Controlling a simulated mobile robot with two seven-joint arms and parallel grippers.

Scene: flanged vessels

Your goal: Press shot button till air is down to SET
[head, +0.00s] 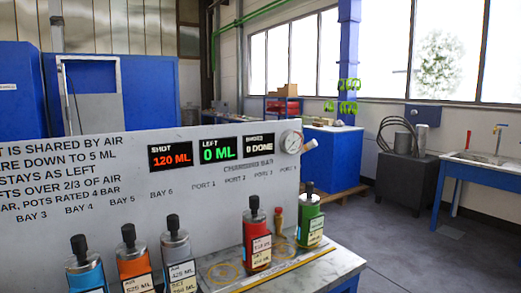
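A grey panel (110,180) carries a SHOT display (171,157) reading 120 ML in red, a LEFT display (218,150) reading 0 ML in green, and a third display (258,146) reading 0 DONE. Flanged vessels with black knobs stand before the panel: blue (84,273), orange (133,268), grey (177,255), red (257,240) and green (310,222). Their white labels show AIR and SET lines, mostly too small to read. The red and green vessels stand on the bench at the right. Neither gripper is in view.
A yellow strip (290,270) runs along the bench front. Open floor (420,235) lies to the right, before a sink table (490,168).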

